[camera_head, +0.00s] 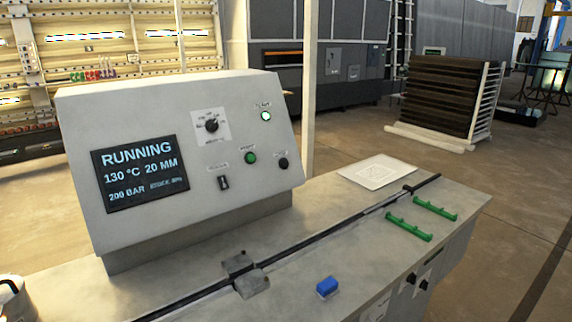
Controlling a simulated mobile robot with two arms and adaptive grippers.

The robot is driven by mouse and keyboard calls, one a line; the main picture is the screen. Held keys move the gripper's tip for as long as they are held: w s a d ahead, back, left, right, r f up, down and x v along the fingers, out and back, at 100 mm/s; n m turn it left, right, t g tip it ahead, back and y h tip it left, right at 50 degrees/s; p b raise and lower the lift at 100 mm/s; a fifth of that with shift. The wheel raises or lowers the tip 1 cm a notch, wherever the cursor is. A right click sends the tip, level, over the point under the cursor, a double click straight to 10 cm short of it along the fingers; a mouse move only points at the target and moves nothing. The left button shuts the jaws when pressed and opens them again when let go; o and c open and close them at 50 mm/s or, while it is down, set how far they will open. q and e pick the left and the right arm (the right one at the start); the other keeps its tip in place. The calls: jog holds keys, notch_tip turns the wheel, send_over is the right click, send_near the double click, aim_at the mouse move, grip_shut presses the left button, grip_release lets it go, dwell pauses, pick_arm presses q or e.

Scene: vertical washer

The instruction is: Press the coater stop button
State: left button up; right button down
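The grey coater control box (180,100) stands on the bench at left centre. Its screen (140,172) reads RUNNING, 130 °C, 20 MM, 200 BAR. To the right of the screen are a dark rotary knob (211,125), a lit green lamp or button (265,116), a green button (250,157), a black button (283,163) and a small dark switch (223,182). Their labels are too small to read, so I cannot tell which is the stop button. Neither of my grippers can be made out, and nothing touches the panel.
The bench top (330,220) carries a dark rail, a grey block (248,275), a blue block (327,287), green handles (408,228) and a white square plate (376,172). A pale rounded object with black parts is cut off at lower left. The space before the panel is clear.

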pick_arm(q)
jog(key=shift+w, duration=0.1)
grip_shut()
dwell(0.9)
